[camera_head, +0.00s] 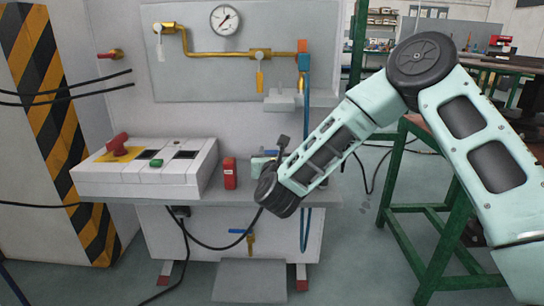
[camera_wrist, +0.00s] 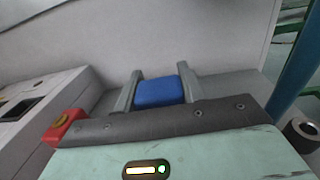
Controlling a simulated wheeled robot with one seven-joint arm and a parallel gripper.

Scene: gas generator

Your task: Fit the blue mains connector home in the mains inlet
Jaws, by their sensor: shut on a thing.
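The blue mains connector (camera_wrist: 158,92) is between the two grey fingers of my gripper (camera_wrist: 160,88) in the wrist view. The fingers are shut on its sides, above the grey shelf. In the head view my gripper (camera_head: 263,163) is mostly hidden behind my dark wrist, over the right part of the shelf. The connector cannot be made out clearly there. I cannot pick out the mains inlet for certain in either view.
A white control console (camera_head: 145,170) with a red handle stands left on the grey shelf (camera_head: 210,194). A small red box (camera_head: 230,173) stands between console and gripper; it also shows in the wrist view (camera_wrist: 64,126). A black cable (camera_head: 222,247) loops below. A blue hose (camera_head: 306,215) hangs right.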

